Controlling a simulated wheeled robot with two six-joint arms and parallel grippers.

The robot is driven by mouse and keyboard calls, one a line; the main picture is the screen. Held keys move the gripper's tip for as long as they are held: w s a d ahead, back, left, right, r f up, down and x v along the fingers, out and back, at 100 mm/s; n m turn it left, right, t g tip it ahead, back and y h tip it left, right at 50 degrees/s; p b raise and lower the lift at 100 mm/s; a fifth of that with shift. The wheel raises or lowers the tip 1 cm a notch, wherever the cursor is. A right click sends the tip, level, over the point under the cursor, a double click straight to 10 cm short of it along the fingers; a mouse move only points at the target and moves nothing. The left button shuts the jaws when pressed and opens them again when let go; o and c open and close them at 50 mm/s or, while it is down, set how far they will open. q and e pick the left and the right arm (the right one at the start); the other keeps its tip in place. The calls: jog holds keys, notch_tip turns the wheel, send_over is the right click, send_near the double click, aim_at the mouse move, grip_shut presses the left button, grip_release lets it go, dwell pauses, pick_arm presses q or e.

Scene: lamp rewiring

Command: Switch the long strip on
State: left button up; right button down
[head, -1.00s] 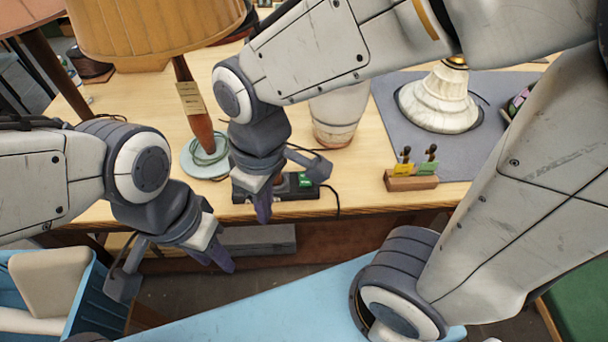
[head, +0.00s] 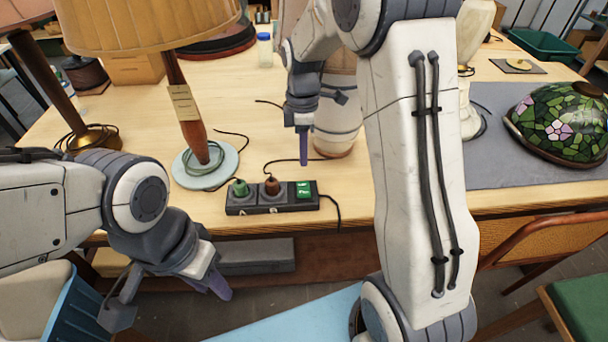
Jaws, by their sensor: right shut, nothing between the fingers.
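The strip (head: 245,207) is a black power strip lying near the table's front edge. It has a green plug (head: 239,187) and a brown plug (head: 272,184) in it, with small letters on its front. A green switch (head: 304,189) is at its right end and looks bright green. My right gripper (head: 304,150) points down, shut and empty. Its tip shows just above the switch in the picture, apart from it. My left gripper (head: 218,284) hangs below the table's front edge, away from the strip; its finger spacing is unclear.
A lamp with a tan shade (head: 150,25) stands left of the strip on a pale round base (head: 190,175). A white-brown vase (head: 336,140) is behind my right gripper. A stained-glass shade (head: 565,125) sits on a grey mat (head: 500,170). A blue bin (head: 62,315) is at lower left.

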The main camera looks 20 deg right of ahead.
aim_at(304, 194)
pick_arm(q)
jog(key=shift+r+p, duration=0.5)
pick_arm(e)
jog(key=f, duration=0.6)
jog(key=s+f, duration=0.1)
jog(key=f, duration=0.2)
jog(key=shift+s+a+f, duration=0.1)
jog(key=shift+a+f, duration=0.1)
jog(key=shift+f, duration=0.1)
